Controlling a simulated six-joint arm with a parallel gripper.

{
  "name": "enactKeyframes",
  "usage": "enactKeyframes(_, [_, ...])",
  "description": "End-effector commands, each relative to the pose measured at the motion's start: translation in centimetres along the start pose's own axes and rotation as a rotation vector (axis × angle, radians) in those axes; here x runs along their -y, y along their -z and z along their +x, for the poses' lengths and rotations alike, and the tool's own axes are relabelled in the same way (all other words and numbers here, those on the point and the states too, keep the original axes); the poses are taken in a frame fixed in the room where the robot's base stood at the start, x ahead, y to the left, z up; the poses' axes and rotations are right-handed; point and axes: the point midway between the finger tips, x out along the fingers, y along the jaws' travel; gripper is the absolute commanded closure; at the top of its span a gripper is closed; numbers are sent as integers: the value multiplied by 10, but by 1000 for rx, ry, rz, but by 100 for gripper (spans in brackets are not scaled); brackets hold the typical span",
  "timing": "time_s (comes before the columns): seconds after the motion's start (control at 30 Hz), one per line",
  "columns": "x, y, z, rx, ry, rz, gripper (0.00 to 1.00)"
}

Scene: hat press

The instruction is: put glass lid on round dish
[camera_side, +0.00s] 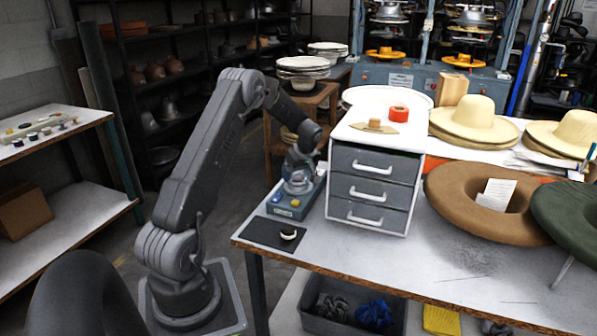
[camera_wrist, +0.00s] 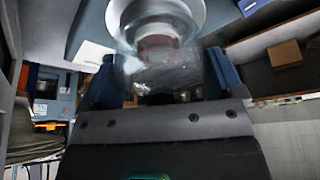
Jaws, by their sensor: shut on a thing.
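My gripper (camera_wrist: 160,85) is shut on a clear glass piece, the glass lid (camera_wrist: 160,55), which sits between its two blue fingers in the wrist view. In the side view the glass lid (camera_side: 298,187) is under my wrist, over a blue-grey box-like unit (camera_side: 290,208) beside the drawer cabinet. In the wrist view a pale round rim (camera_wrist: 198,14), possibly the round dish, shows behind the glass. A reddish-brown round shape shows through the glass. I cannot tell whether the lid touches what is below it.
The white drawer cabinet (camera_side: 372,187) stands close on the right, with a red ring (camera_side: 399,112) on top. A dark mat (camera_side: 262,236) with a small pale-rimmed item (camera_side: 288,235) lies in front. Hats (camera_side: 475,120) and a brown ring form (camera_side: 468,205) fill the right.

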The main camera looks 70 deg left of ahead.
Motion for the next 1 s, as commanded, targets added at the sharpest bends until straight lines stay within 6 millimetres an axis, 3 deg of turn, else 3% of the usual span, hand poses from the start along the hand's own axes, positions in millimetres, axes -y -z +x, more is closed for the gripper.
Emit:
enactKeyframes(0.87, [0, -1, 2, 0, 0, 0, 37])
enactKeyframes(0.9, [0, -1, 2, 0, 0, 0, 9])
enactKeyframes(1.0, [0, -1, 2, 0, 0, 0, 0])
